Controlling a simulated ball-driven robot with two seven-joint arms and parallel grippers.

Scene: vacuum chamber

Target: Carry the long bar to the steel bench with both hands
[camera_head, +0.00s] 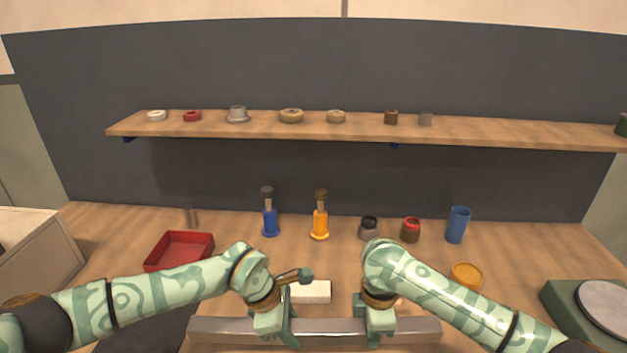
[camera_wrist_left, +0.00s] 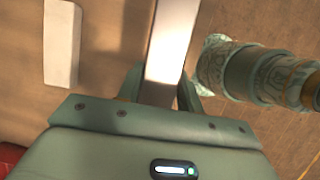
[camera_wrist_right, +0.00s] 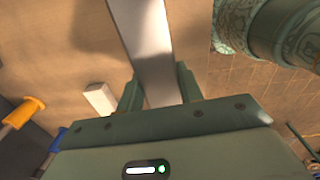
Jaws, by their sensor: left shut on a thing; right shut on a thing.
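The long bar (camera_head: 416,329) is a grey metal bar lying level across the bottom of the head view. My left gripper (camera_head: 276,332) is shut on it left of its middle, and my right gripper (camera_head: 374,330) is shut on it right of its middle. In the left wrist view the bar (camera_wrist_left: 170,50) runs between the fingers (camera_wrist_left: 160,88). In the right wrist view the bar (camera_wrist_right: 145,40) also sits between the fingers (camera_wrist_right: 158,92). Whether it touches the surface below is hard to tell. I cannot pick out the steel bench for sure.
A wooden bench (camera_head: 340,260) lies ahead, with a red tray (camera_head: 180,250), a white block (camera_head: 311,292), blue (camera_head: 270,222) and orange (camera_head: 320,222) tools, jars, a blue cup (camera_head: 458,225) and an orange dish (camera_head: 466,275). A shelf (camera_head: 360,128) with small parts hangs above. A green scale-like device (camera_head: 572,308) stands right.

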